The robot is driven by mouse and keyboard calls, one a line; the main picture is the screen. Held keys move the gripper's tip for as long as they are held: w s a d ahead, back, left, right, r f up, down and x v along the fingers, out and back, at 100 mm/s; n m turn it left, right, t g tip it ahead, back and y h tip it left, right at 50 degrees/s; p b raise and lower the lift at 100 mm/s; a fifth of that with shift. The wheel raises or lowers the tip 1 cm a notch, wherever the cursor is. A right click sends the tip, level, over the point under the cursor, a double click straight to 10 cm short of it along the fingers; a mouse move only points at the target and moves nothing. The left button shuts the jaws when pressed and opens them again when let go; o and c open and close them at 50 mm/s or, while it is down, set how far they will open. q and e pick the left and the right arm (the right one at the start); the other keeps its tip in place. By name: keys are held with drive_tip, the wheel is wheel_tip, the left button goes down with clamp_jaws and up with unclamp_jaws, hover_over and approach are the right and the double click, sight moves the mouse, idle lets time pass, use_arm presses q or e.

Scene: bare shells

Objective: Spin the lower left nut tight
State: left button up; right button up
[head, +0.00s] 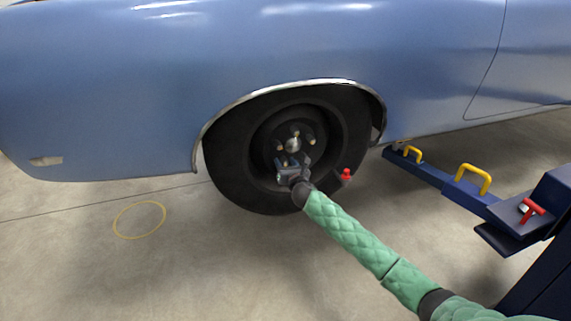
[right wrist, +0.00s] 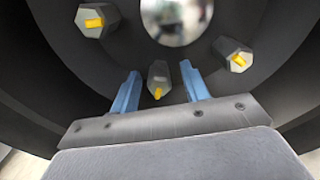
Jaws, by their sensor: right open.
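The wheel (head: 232,165) of the blue car carries a hub with several nuts around a shiny centre cap (right wrist: 177,15). My right gripper (head: 288,162) is at the lower left part of the hub. In the right wrist view its two blue fingers (right wrist: 159,70) are open, one on each side of a grey nut (right wrist: 158,72) with a yellow tip. This appears to be the lower left nut. A gap shows between each finger and the nut. Two other nuts show, one at upper left (right wrist: 90,20) and one at right (right wrist: 234,54). My left gripper is not in view.
The car body (head: 130,90) and chrome arch trim (head: 290,85) overhang the wheel. A blue lift arm (head: 430,172) with yellow handles (head: 473,178) stands at right. A red item (head: 346,174) shows by the tyre's lower right. A yellow ring (head: 139,220) marks open floor at left.

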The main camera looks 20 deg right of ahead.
drive_tip(key=shift+w, duration=0.15)
drive_tip(key=c, duration=1)
